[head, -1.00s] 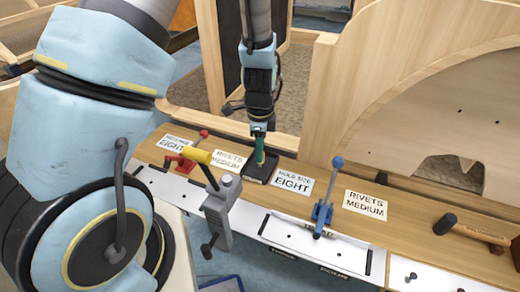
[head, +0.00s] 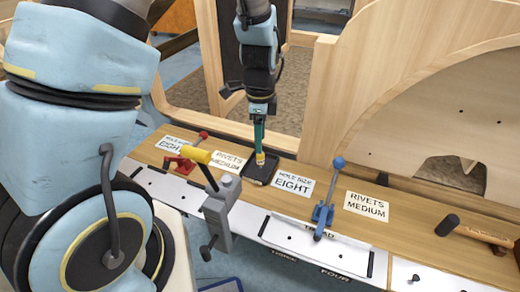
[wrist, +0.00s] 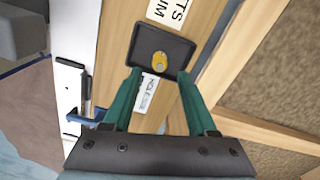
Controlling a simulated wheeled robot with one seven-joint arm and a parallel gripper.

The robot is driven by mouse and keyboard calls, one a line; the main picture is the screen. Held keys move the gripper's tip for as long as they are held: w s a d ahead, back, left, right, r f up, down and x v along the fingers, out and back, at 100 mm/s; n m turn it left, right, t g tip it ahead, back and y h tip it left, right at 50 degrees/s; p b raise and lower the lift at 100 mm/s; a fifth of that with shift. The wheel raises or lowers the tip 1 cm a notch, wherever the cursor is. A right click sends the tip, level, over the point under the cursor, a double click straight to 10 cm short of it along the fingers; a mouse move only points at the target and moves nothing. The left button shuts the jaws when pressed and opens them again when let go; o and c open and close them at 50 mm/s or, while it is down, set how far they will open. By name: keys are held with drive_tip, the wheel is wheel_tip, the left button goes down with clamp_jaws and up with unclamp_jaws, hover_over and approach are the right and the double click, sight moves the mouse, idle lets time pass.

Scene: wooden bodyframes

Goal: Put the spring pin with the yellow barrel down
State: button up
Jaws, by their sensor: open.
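The spring pin with the yellow barrel (head: 260,159) is at the small black tray (head: 250,179) on the wooden bench. In the wrist view the yellow barrel (wrist: 159,61) shows inside the outline of the black tray (wrist: 142,40), between and beyond my fingertips. My gripper (head: 260,147) is above the tray, pointing down. In the wrist view my gripper (wrist: 156,72) has its green fingers spread wide, clear of the barrel on both sides. The pin's lower end is hard to make out.
A red-handled clamp (head: 182,161), a yellow-handled tool (head: 199,156) and a blue clamp (head: 323,212) stand along the bench. A hammer (head: 472,234) lies at the right.

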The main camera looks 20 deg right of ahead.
wheel_tip(320, 180, up, 7)
drive_tip(key=a+r+n+t, duration=0.1)
drive_tip(key=a+r+n, duration=0.2)
drive_tip(key=a+n, duration=1.9)
drive_tip(key=a+b, duration=0.1)
drive_tip(key=a, duration=0.3)
drive_tip(key=shift+w+n+t, duration=0.2)
drive_tip(key=shift+n+t, duration=0.1)
drive_tip(key=shift+o, duration=0.3)
